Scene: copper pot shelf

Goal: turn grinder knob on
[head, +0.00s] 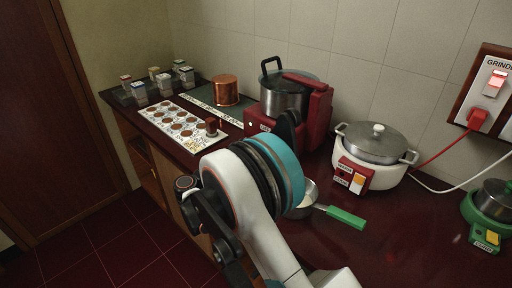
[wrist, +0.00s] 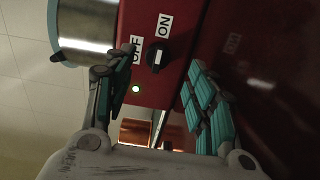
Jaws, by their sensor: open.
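The red grinder (head: 317,110), with a steel jar (head: 284,98) and black handle, stands against the wall. In the wrist view its red panel (wrist: 180,22) carries a black round knob (wrist: 155,57) with a pale mark. An ON label (wrist: 164,25) and an OFF label (wrist: 136,48) sit beside the knob, and a small green light (wrist: 136,89) glows nearby. My gripper (wrist: 163,72) is open, its fingers spread to either side of the knob; I cannot tell whether either touches it. In the head view my arm hides the knob and most of the gripper.
A white cooker (head: 372,160) and a green-handled pan (head: 342,215) stand to the right. A red plug (head: 478,119) sits in the wall socket panel, its switch glowing. Left are a copper pot (head: 226,90), a white tray of brown discs (head: 178,128) and several spice jars (head: 138,90).

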